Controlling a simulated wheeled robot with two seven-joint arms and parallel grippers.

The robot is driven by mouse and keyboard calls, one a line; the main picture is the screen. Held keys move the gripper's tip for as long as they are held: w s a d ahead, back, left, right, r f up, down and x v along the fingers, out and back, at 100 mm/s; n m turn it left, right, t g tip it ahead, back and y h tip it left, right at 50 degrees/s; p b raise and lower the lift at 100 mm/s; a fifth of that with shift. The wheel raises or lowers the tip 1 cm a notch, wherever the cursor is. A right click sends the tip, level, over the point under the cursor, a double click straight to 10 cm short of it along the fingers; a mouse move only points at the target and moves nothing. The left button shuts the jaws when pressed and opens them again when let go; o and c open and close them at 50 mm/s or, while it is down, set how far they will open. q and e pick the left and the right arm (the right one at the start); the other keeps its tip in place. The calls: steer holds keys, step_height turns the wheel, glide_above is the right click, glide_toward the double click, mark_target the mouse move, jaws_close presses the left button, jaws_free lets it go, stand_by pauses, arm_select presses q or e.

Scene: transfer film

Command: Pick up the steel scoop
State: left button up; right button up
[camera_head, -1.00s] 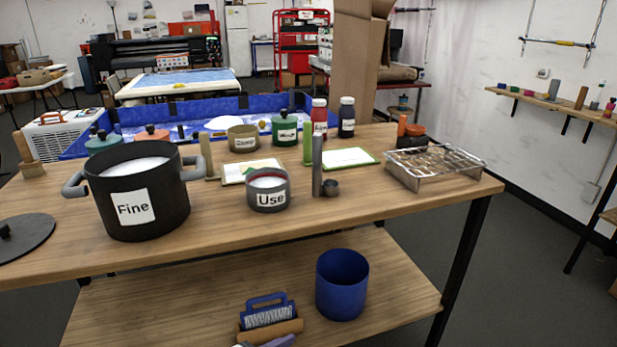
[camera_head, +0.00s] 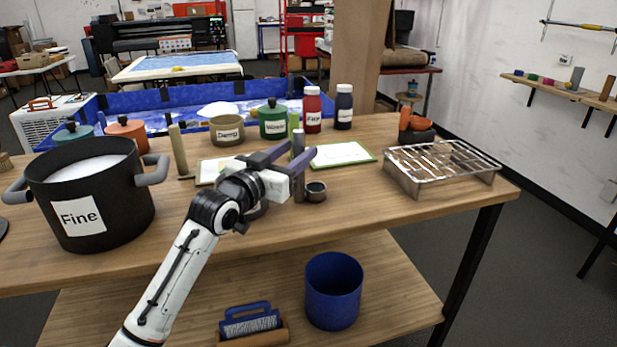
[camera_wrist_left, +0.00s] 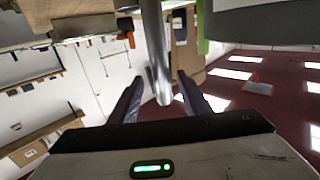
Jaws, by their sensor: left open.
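The steel scoop (camera_head: 299,187) stands on the wooden table, its grey handle upright and its small dark cup (camera_head: 316,191) at the bottom right. My left gripper (camera_head: 299,153) is open, with its two purple-grey fingers at the handle. In the left wrist view, the scoop's handle (camera_wrist_left: 155,45) runs down between the open fingers (camera_wrist_left: 160,78), and I see no clear grip on it. The gripper hides part of the handle and most of the "Use" pot. My right gripper is not in view.
A large black "Fine" pot (camera_head: 118,205) stands at the left. A green-edged board (camera_head: 342,154) lies behind the scoop, and a wire rack (camera_head: 440,160) stands to the right. Bottles (camera_head: 312,110) stand behind. The table front right of the scoop is clear.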

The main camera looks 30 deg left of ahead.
arm_select(q)
steer(key=w, duration=0.6)
steer(key=shift+a+f, duration=0.2)
steer(key=shift+a, duration=0.15)
steer(key=shift+w, duration=0.1)
steer(key=shift+c, duration=0.3)
jaws_close()
